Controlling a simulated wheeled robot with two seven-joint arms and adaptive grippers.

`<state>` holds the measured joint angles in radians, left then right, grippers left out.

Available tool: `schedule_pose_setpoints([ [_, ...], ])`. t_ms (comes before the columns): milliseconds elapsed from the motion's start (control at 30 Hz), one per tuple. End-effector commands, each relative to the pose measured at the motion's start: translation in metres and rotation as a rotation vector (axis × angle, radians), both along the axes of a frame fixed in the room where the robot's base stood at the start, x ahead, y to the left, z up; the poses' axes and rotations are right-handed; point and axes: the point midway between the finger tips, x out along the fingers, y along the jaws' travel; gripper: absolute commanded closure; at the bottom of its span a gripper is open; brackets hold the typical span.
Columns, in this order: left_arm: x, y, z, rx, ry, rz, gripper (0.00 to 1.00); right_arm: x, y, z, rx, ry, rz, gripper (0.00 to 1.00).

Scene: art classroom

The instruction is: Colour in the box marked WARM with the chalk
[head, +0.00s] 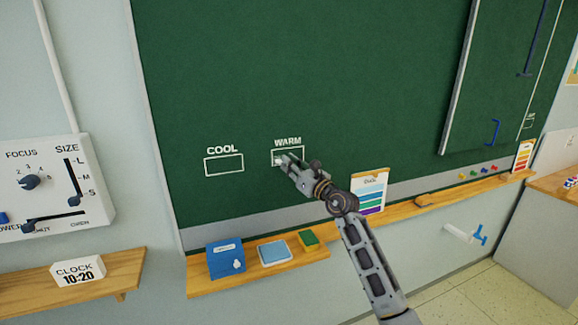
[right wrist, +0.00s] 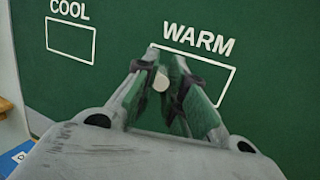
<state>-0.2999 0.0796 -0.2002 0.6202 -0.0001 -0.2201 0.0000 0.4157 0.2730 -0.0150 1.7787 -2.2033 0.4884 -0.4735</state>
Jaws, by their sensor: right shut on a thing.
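The green chalkboard (head: 290,70) carries two white outlined boxes. The box marked WARM (head: 297,152) is at the middle, with the box marked COOL (head: 224,165) to its left. My right gripper (head: 284,161) is at the left part of the WARM box and hides some of it. In the right wrist view my right gripper is shut on a pale, round-ended piece of chalk (right wrist: 160,81), in front of the WARM box (right wrist: 222,84). I cannot tell whether the chalk touches the board. I see no clear colouring inside the box. My left gripper is not in view.
A wooden ledge (head: 310,267) below the board holds a blue box (head: 226,260), a light blue pad (head: 274,252) and a green-and-yellow eraser (head: 308,239). A colour chart (head: 371,190) stands right of my arm. A sliding board panel (head: 500,80) is at the right.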

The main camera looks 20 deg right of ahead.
Motion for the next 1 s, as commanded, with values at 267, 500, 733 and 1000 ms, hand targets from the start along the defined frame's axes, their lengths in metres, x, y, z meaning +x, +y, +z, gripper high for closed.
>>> schedule_pose_setpoints([
  [267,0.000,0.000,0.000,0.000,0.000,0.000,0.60,0.000,-0.001,0.000,0.000,0.000,0.000,1.00],
  [500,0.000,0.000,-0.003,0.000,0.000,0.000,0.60,0.001,-0.009,0.000,0.000,0.000,0.000,1.00],
  [733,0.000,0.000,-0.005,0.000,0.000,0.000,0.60,0.002,-0.016,0.000,0.000,0.000,-0.001,1.00],
  [1000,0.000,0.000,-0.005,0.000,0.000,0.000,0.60,0.002,-0.017,0.000,0.000,0.000,-0.001,1.00],
])
